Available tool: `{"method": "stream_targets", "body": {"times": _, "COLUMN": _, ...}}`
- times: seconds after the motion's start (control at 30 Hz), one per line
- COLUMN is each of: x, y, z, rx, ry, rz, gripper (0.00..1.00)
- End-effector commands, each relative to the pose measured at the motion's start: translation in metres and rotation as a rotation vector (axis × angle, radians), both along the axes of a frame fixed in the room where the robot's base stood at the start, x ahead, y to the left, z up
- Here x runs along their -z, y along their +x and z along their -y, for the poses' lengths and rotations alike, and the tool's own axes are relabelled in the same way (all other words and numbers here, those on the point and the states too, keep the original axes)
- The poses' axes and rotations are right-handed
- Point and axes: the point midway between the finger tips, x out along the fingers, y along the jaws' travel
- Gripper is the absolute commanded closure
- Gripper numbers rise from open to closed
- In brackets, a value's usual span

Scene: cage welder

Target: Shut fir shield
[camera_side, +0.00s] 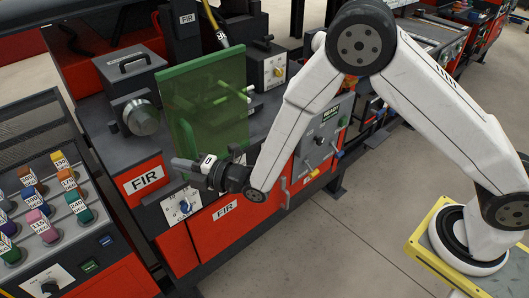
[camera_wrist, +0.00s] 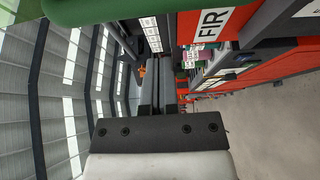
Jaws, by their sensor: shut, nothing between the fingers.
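The fir shield is a see-through green panel (camera_side: 205,95) standing upright on the FIR machine in the side view, with a green bar handle (camera_side: 235,91) on it. A green edge also shows along the top left of the wrist view (camera_wrist: 100,10); I cannot tell which part of the shield it is. My gripper (camera_side: 180,165) is in front of the panel's lower left part, low over the machine's front edge. Its fingers are shut together and empty, and they also show in the wrist view (camera_wrist: 158,85). I cannot tell whether they touch the panel.
The red and black FIR machine (camera_side: 143,179) carries a dial (camera_side: 184,207) below my gripper. A round metal chuck (camera_side: 141,117) is left of the panel. A console with several coloured buttons (camera_side: 45,215) stands at the left. The floor at the right front is clear.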

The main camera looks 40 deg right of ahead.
Motion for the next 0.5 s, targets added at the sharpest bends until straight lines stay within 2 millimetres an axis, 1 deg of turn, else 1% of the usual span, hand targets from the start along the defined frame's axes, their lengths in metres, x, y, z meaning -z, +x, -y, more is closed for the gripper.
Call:
{"method": "stream_targets", "body": {"times": 0.07, "x": 0.000, "y": 0.008, "z": -0.005, "rx": 0.000, "ry": 0.001, "rz": 0.001, "gripper": 1.00}}
{"method": "stream_targets", "body": {"times": 0.1, "x": 0.000, "y": 0.009, "z": 0.003, "rx": 0.004, "ry": -0.001, "rz": -0.001, "gripper": 1.00}}
{"method": "stream_targets", "body": {"times": 0.2, "x": 0.000, "y": 0.011, "z": 0.016, "rx": 0.004, "ry": -0.001, "rz": -0.002, "gripper": 1.00}}
{"method": "stream_targets", "body": {"times": 0.3, "x": 0.000, "y": 0.013, "z": 0.025, "rx": 0.003, "ry": 0.001, "rz": -0.001, "gripper": 1.00}}
{"method": "stream_targets", "body": {"times": 0.5, "x": 0.000, "y": 0.014, "z": 0.035, "rx": 0.001, "ry": 0.000, "rz": 0.000, "gripper": 1.00}}
